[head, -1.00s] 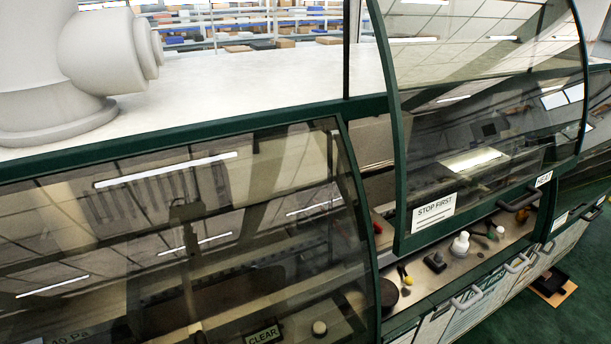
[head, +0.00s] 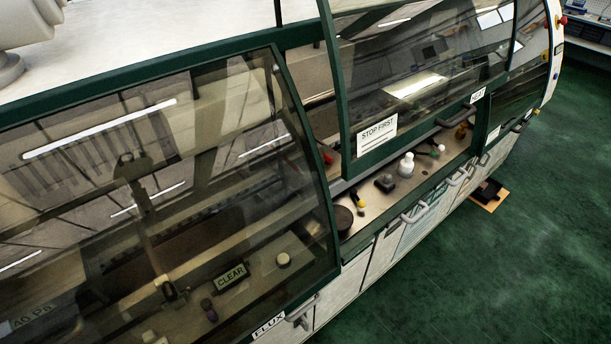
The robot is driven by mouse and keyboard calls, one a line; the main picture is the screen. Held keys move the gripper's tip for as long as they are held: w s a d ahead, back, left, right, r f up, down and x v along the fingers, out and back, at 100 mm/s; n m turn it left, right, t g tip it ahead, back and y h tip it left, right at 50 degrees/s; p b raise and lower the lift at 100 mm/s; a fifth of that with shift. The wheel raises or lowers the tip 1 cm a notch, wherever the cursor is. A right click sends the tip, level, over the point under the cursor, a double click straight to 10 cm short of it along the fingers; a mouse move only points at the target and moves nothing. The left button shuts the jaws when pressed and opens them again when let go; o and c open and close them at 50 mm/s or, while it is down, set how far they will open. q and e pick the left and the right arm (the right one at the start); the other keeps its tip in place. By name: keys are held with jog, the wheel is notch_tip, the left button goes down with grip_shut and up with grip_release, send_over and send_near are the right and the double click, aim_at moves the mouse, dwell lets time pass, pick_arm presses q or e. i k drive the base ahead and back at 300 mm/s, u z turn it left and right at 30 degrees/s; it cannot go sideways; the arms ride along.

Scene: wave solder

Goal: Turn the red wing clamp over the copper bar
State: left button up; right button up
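A small red piece (head: 327,156) shows in the gap between the two curved glass covers, just inside the machine. It is too small and too far to tell whether it is the red wing clamp. I cannot make out a copper bar; the glass, its reflections and the green frames cover much of the inside. Neither of my grippers is in the head view.
A tinted cover (head: 150,170) closes the left bay; another (head: 430,70) carries a STOP FIRST sign (head: 377,133). A metal ledge (head: 375,205) holds a white bottle (head: 406,165), a black block (head: 385,183) and a yellow-handled tool (head: 360,203). Green floor (head: 510,270) is open at right.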

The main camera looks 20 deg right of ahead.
aim_at(328, 159)
jog(key=z, duration=0.45)
jog(key=k, duration=0.55)
jog(key=z, duration=1.05)
jog(key=i, duration=1.25)
jog(key=u, duration=0.75)
